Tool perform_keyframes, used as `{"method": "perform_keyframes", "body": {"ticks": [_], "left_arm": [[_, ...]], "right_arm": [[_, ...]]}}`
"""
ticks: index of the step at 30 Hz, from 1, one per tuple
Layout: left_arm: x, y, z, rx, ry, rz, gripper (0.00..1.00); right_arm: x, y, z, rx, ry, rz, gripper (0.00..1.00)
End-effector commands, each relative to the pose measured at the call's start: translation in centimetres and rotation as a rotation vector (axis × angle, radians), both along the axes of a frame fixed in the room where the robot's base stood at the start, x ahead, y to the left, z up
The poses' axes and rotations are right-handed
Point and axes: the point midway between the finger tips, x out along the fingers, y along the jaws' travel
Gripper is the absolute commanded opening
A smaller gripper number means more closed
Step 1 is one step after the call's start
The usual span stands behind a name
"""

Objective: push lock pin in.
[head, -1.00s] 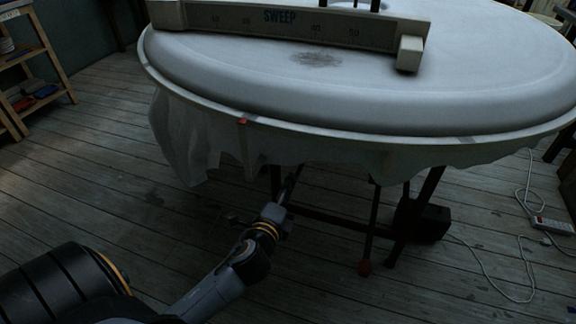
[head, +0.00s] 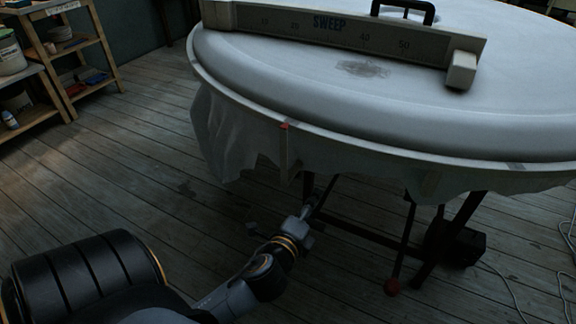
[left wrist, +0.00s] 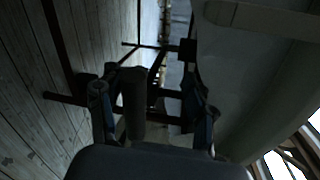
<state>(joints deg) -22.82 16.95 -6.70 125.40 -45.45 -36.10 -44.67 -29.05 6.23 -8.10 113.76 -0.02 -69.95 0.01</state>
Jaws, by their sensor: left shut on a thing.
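My left gripper (head: 312,208) is low beneath the front rim of the large round white table (head: 235,88), near its dark underframe. In the left wrist view its fingers (left wrist: 155,110) stand apart, with a dark cylindrical part (left wrist: 133,100) between them. The gripper is shut on this dark part. I cannot tell whether it is the lock pin, nor how far in any pin sits. My left arm and the draped cloth partly hide the underframe. My right gripper is in neither view.
White cloth (head: 228,140) hangs from the rim, which has a red mark (head: 284,126). A beam marked SWEEP (head: 370,35) crosses the tabletop. Wooden shelves (head: 75,60) stand back left. The left floor is clear.

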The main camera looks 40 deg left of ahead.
Motion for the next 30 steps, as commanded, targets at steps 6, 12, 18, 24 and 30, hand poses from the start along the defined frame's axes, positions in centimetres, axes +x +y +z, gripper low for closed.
{"method": "perform_keyframes", "body": {"ticks": [6,12,18,24,30], "left_arm": [[-1.3,-0.7,1.8,0.007,-0.035,-0.012,0.34],[-2.7,-1.1,1.8,0.007,-0.035,-0.012,0.34],[-4.0,-1.3,1.8,0.009,-0.035,-0.011,0.34],[-5.4,-1.7,1.7,0.007,-0.035,-0.012,0.34],[-6.9,-2.0,1.4,0.004,-0.029,-0.009,0.34]], "right_arm": [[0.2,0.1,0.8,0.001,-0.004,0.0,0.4],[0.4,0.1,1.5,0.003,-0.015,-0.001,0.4],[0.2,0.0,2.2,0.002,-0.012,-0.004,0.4],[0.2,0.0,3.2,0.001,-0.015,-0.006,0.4],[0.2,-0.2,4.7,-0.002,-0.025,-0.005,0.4]]}}
